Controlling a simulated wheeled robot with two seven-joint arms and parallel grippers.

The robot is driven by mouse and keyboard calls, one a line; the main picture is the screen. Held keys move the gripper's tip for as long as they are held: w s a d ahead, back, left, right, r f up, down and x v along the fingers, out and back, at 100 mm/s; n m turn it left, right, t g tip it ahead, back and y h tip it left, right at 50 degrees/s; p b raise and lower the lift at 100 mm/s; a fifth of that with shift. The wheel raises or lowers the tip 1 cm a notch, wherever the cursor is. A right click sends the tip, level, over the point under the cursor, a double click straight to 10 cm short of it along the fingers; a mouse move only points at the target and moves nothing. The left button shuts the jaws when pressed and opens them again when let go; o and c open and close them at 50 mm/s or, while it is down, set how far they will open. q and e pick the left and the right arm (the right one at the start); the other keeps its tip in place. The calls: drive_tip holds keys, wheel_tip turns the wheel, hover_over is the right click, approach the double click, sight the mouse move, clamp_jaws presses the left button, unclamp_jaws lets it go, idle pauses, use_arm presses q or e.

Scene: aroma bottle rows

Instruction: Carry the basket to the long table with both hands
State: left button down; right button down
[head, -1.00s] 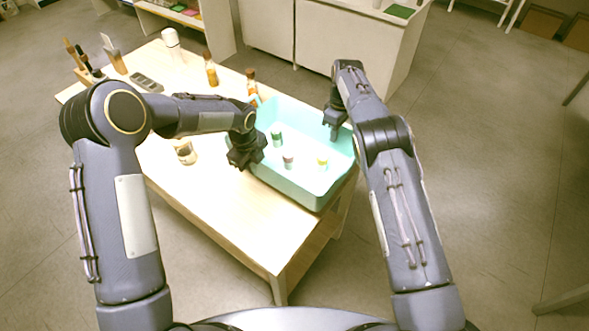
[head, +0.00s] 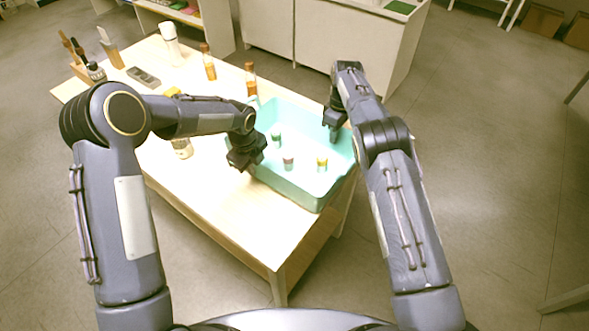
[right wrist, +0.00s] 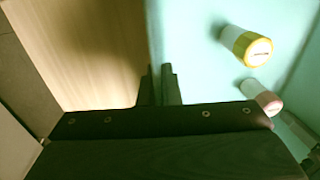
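The basket (head: 318,196) is a pale teal open tray at the right end of the wooden table (head: 225,205). It holds a green-marked bottle (head: 277,138), a pink-capped bottle (head: 288,161) and a yellow-capped bottle (head: 322,162). My left gripper (head: 245,160) is at the basket's left rim; its fingertips are hard to make out. My right gripper (head: 334,128) is at the opposite rim. In the right wrist view its fingers (right wrist: 159,86) are close together, one on each side of the basket wall. Whether the basket's bottom touches the table cannot be told.
Amber bottles (head: 208,66), a white bottle (head: 170,42), a dark tray (head: 143,77) and a reed holder (head: 82,70) stand on the table. White cabinets (head: 340,40) stand behind. The floor (head: 500,170) to the right is clear.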

use_arm(q)
drive_tip(key=shift+f+b, duration=0.35)
drive_tip(key=shift+f, duration=0.25)
use_arm(e)
drive_tip(key=shift+f, duration=0.55)
use_arm(q)
drive_tip(key=c, duration=1.6)
unclamp_jaws()
drive_tip(key=shift+r, duration=0.1)
drive_tip(key=shift+c, duration=0.2)
use_arm(e)
drive_tip(key=c, duration=1.6)
unclamp_jaws()
drive_tip(key=shift+c, duration=0.2)
drive_tip(key=shift+r, duration=0.25)
use_arm(q)
wheel_tip(320, 180, up, 12)
drive_tip(key=shift+s+a, duration=0.35)
drive_tip(key=shift+s, duration=0.1)
use_arm(e)
wheel_tip(320, 180, up, 7)
drive_tip(key=shift+w+d, duration=0.2)
drive_tip(key=shift+w, duration=0.1)
drive_tip(key=shift+r, duration=0.1)
